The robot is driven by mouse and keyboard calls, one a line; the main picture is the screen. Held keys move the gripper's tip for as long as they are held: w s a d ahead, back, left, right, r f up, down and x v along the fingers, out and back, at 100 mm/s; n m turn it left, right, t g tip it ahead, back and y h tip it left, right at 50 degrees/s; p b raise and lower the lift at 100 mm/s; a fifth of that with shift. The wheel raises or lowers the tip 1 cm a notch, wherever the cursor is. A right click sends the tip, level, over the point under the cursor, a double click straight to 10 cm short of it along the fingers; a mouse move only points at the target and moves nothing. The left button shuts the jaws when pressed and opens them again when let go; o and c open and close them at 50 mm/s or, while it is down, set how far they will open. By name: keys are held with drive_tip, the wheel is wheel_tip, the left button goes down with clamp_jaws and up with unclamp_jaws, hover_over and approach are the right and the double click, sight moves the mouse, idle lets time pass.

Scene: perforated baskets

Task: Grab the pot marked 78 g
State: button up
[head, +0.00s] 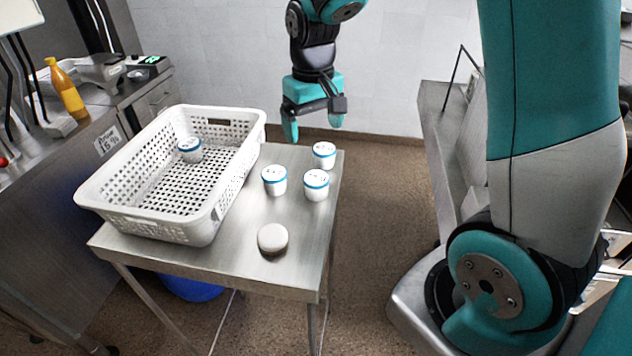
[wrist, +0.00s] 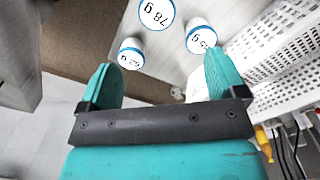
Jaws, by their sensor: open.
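The pot marked 78 g (wrist: 156,12) is white with a blue rim, cut by the top edge of the wrist view, its label upside down. By layout it matches the front right pot (head: 316,187) in the head view, standing upright on the metal table. Two similar pots stand near it: a back one (head: 324,156), also in the wrist view (wrist: 130,54), and a left one (head: 274,181), also in the wrist view (wrist: 201,38). Their labels are hard to read. My gripper (head: 313,127) is open and empty, above and behind the pots; its fingers show in the wrist view (wrist: 160,72).
A white perforated basket (head: 150,222) covers the table's left side and holds another blue-rimmed pot (head: 190,150). A round white-topped item (head: 272,238) lies near the table's front. A counter at left holds an orange bottle (head: 66,90). Bare tabletop (head: 230,255) surrounds the pots.

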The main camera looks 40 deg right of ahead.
sight(316, 177)
wheel_tip(316, 177, down, 9)
drive_tip(key=shift+f+p, duration=0.15)
drive_tip(key=shift+p, duration=0.8)
drive_tip(key=shift+s+d+f+p, duration=0.15)
drive_tip(key=shift+f+p, duration=0.45)
drive_tip(key=shift+f, duration=0.8)
drive_tip(key=shift+w+d+f+p, duration=0.1)
drive_tip(key=shift+f+p, duration=0.5)
drive_tip(key=shift+f, duration=0.75)
drive_tip(key=c, duration=1)
drive_tip(key=shift+r, duration=0.1)
